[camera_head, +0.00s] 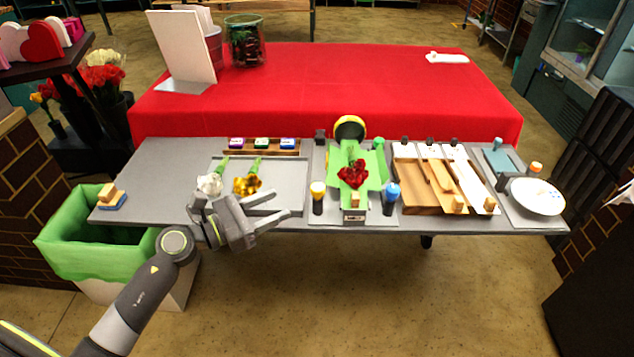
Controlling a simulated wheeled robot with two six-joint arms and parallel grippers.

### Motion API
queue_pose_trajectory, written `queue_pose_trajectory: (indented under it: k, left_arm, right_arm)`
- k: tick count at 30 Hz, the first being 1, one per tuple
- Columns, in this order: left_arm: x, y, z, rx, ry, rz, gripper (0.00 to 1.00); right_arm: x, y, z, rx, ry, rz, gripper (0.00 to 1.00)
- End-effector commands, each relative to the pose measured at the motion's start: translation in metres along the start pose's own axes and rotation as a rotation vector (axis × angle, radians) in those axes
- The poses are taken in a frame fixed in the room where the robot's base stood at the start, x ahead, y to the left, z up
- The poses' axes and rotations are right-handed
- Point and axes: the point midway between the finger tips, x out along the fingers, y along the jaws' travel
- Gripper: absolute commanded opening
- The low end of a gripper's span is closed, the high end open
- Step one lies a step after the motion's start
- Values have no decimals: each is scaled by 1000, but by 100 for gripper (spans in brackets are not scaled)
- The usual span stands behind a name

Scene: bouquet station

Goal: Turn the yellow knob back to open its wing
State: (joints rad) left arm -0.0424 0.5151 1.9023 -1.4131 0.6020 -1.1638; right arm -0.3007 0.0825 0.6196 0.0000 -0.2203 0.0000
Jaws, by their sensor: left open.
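The yellow knob (318,188) stands upright on a dark post at the front left of the wrapping station. Right of it, a red flower (354,175) lies on green wrapping (372,165) in the middle of the station. The green sheet spreads to both sides of the flower; I cannot tell which wing belongs to the yellow knob. A blue knob (392,190) stands at the front right, and a green knob (379,143) at the back right. My left gripper (283,204) is open and empty, left of the yellow knob and apart from it. My right gripper is not in view.
A grey tray (290,185) with a white flower (210,184) and a yellow flower (247,184) lies behind my left gripper. A wooden tray (408,198) and a white plate (538,196) are to the right. A green-lined bin (75,240) stands front left.

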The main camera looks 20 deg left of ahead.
Motion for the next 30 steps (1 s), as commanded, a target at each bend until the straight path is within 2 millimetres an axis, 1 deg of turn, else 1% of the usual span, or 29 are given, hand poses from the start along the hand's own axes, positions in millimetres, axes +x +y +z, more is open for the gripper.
queue_pose_trajectory:
  k: [1,3,12,15,18,21,30]
  left_arm:
    - [10,0,3,-4,-5,1,48]
    - [22,0,3,-5,-5,1,48]
    - [80,0,2,-5,-3,-1,48]
    - [95,0,2,-4,-2,-1,48]
    - [106,0,1,-2,-1,0,48]
    - [112,0,0,-3,0,0,48]
    - [114,0,0,-1,0,0,48]
  right_arm:
    - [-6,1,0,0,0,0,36]
    - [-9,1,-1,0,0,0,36]
    - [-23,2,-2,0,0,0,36]
    - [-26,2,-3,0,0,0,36]
    - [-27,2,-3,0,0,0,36]
    - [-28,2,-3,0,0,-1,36]
    - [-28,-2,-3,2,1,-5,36]
